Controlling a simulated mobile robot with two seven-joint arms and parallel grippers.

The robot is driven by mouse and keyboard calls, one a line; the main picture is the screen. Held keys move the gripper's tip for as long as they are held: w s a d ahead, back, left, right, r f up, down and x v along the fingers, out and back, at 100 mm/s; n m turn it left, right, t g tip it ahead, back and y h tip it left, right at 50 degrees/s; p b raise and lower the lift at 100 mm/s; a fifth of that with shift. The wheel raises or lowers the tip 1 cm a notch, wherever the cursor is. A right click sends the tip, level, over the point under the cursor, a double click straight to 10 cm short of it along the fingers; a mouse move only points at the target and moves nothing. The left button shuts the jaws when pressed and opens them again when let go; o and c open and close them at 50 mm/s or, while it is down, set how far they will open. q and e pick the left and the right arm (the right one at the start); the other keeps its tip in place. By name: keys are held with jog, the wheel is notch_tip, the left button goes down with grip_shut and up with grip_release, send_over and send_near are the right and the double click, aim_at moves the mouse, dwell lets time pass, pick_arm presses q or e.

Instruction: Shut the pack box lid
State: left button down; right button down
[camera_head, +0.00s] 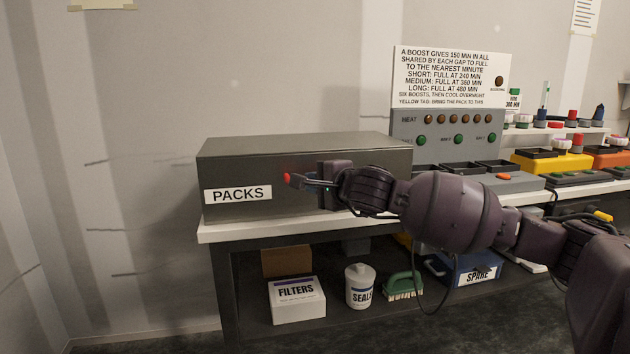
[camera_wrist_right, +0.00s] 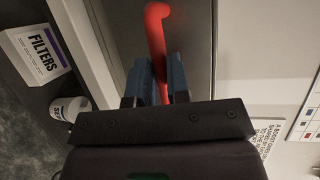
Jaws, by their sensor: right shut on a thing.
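The grey pack box (camera_head: 305,165), labelled PACKS, stands on the left end of the bench. Its lid (camera_head: 300,143) looks flat across the top, with no gap that I can make out. A red handle (camera_head: 287,178) shows at the box's front face; it also shows in the right wrist view (camera_wrist_right: 156,28). My right gripper (camera_head: 303,182) is in front of the box, its blue fingers (camera_wrist_right: 158,80) shut on the red handle. My right forearm hides the box's lower right front. My left gripper is not in view.
The bench edge (camera_head: 290,229) runs below the box. A FILTERS box (camera_head: 297,300), a SEALS tub (camera_head: 360,287) and a green brush (camera_head: 403,285) sit on the shelf underneath. A sign panel (camera_head: 450,78) and coloured stations stand to the right.

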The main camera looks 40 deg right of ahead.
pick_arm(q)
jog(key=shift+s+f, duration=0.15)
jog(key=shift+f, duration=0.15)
pick_arm(e)
notch_tip(320, 180, down, 3)
jog(key=shift+g, duration=0.3)
jog(key=c, duration=1.1)
grip_release()
jog(key=shift+w+d+f, duration=0.1)
jog(key=shift+f, duration=0.05)
jog(key=shift+r, duration=0.2)
pick_arm(q)
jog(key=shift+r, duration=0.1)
jog(key=p, duration=0.2)
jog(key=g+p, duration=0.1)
jog(key=p, duration=0.1)
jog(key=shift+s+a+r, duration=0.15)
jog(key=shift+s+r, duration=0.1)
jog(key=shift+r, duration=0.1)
pick_arm(e)
jog(key=r+v, duration=0.1)
jog(key=v, duration=1)
jog(key=shift+w+f, duration=0.1)
